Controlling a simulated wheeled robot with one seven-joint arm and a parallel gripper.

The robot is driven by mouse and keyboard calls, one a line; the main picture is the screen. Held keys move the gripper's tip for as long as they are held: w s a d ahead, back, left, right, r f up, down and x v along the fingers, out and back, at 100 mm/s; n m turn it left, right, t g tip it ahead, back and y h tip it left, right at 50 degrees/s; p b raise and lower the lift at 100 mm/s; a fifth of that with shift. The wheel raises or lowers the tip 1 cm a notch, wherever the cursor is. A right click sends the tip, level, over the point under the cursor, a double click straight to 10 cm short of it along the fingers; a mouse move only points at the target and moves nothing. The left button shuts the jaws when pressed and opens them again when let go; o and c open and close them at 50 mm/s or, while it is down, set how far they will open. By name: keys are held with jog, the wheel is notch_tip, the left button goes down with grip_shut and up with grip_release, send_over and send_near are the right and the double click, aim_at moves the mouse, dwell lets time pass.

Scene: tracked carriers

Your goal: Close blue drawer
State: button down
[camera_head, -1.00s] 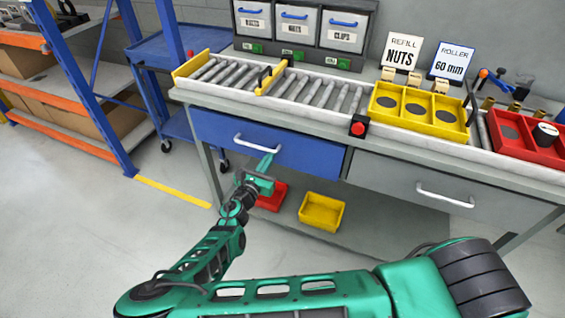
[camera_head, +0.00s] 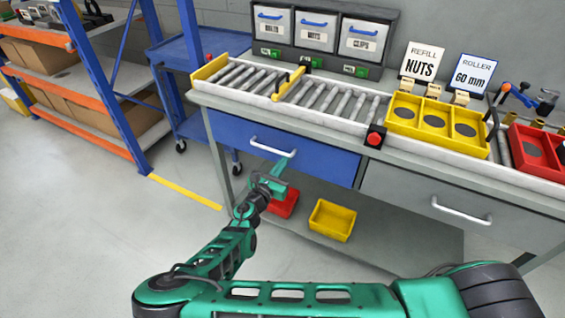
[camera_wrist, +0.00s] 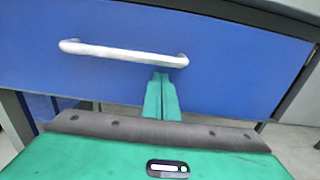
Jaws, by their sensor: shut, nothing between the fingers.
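The blue drawer (camera_head: 315,162) is at the left of the workbench front in the head view, and its front fills much of the wrist view (camera_wrist: 235,62). Its front looks about flush with the bench; I cannot tell whether a small gap is left. Its white bar handle (camera_head: 272,150) runs across the front and also shows in the wrist view (camera_wrist: 120,52). My gripper (camera_head: 284,170) is shut and empty, just below the handle's right end. In the wrist view the closed fingers (camera_wrist: 162,84) point at the drawer front; I cannot tell whether they touch it.
A grey drawer (camera_head: 415,205) is to the right. A red bin (camera_head: 284,203) and a yellow bin (camera_head: 332,220) sit on the lower shelf. A roller track (camera_head: 330,98) and a yellow tray (camera_head: 400,117) are on top. A blue cart (camera_head: 200,48) stands at the left. Floor in front is free.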

jog(key=v, duration=1.3)
jog(key=shift+s+r, duration=0.2)
jog(key=shift+s, duration=0.2)
jog(key=s+d+r+m+g, duration=0.1)
jog(key=d+r+m+g, duration=0.2)
jog(key=d+m+g, duration=1.35)
jog(key=s+d+r+m+t+y, duration=0.25)
jog(key=s+d+r+m, duration=0.2)
jog(key=r, duration=0.45)
jog(key=s+d+r+m+t+y, duration=0.1)
jog(key=s+d+r+m+y, duration=0.25)
jog(key=d+r+m, duration=0.35)
jog(key=s+d+r+m+t+y, duration=0.2)
jog(key=s+d+r, duration=0.2)
jog(key=r, duration=0.6)
jog(key=s+d+f+m+g, duration=0.1)
jog(key=s+d+m+g, duration=0.1)
jog(key=s+d, duration=0.3)
jog(key=s+d+f+m+g, duration=0.1)
jog(key=s+d+m, duration=0.3)
jog(key=s, duration=0.7)
jog(key=shift+s+d+f+m+g+y, duration=0.15)
jog(key=shift+s+d+m+g+y, duration=0.2)
jog(key=shift+d+g, duration=0.6)
